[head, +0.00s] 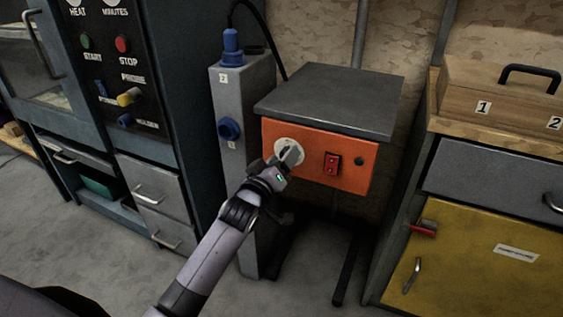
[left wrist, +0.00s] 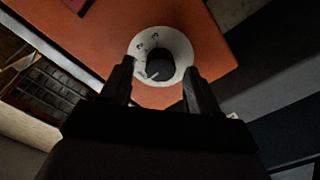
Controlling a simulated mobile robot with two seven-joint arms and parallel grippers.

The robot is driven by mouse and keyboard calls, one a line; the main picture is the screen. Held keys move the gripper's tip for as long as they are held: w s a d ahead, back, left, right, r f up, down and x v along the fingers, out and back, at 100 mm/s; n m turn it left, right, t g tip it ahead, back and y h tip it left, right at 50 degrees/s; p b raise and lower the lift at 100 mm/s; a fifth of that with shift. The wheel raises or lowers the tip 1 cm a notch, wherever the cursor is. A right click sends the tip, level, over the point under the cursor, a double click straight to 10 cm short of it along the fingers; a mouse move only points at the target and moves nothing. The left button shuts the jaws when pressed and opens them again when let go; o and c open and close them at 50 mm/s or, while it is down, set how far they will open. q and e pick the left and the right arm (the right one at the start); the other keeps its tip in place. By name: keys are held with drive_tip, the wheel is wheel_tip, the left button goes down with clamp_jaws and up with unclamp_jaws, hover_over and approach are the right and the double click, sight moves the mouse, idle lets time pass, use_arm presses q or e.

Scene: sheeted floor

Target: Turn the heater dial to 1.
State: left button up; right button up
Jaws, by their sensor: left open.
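The heater is an orange-fronted box (head: 345,183) with a dark grey top, standing at the centre of the head view. Its dial is a black knob (left wrist: 160,65) on a round white plate (left wrist: 182,47) with small markings that are too small to read surely. A white pointer line on the knob aims to the lower left in the left wrist view. My left gripper (head: 288,156) is in front of the dial and covers part of the plate in the head view. Its fingers (left wrist: 158,88) are open, one on each side of the knob and apart from it. My right gripper is out of view.
A red switch (head: 332,164) and a dark round knob (head: 359,161) sit right of the dial. A grey post with blue fittings (head: 229,129) stands close on the left. A yellow cabinet (head: 455,250) is on the right. Bare floor lies in front.

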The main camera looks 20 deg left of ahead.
use_arm(q)
drive_tip(key=shift+w, duration=0.15)
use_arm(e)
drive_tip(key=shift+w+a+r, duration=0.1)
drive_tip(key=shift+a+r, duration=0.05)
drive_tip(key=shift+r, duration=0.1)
use_arm(q)
drive_tip(key=c, duration=1.1)
drive_tip(key=shift+o, duration=0.3)
